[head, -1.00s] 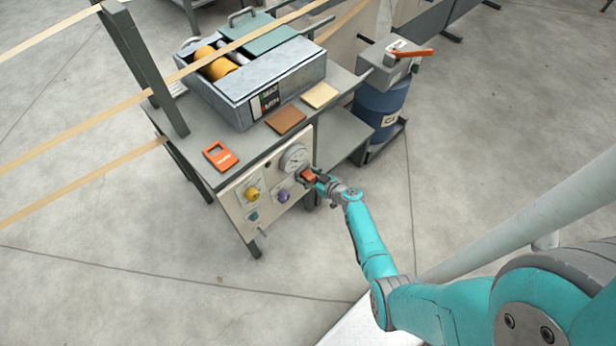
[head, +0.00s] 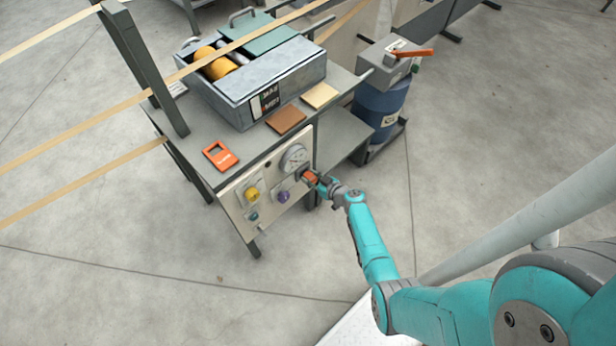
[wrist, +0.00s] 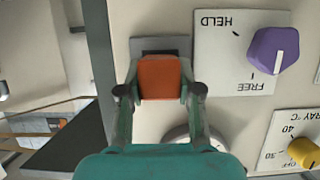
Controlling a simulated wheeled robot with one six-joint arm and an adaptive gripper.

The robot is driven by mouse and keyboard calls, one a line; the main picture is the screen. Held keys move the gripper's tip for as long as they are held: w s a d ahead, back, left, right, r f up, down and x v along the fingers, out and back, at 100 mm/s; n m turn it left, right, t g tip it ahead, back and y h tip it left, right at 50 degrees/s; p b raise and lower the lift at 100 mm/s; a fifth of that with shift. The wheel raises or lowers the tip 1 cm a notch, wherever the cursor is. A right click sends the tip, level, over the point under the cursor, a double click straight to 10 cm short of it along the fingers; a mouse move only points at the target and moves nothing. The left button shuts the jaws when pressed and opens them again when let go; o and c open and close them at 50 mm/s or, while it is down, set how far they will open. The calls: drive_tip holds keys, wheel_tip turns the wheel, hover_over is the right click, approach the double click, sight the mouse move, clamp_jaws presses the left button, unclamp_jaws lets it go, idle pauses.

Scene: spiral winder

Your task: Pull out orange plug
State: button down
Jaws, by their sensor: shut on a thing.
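The orange plug (head: 312,178) is at the right end of the cream control panel (head: 238,208). My gripper (head: 316,181) is shut on it. In the wrist view the orange plug (wrist: 160,78) sits between the two fingers of my gripper (wrist: 160,90), one on each side. The grey socket plate (wrist: 184,46) with a dark slot (wrist: 160,53) shows just beyond the plug. The plug covers part of the plate. I cannot tell whether the plug's inner end is still inside the slot.
A purple knob (wrist: 273,50) marked HELD and FREE is beside the plug, with a yellow knob (wrist: 304,152) farther along. A round gauge (head: 294,157) is above the plug. Open floor (head: 480,150) lies to the right of the machine.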

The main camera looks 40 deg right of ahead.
sight(315, 183)
drive_tip(key=shift+s, duration=2.5)
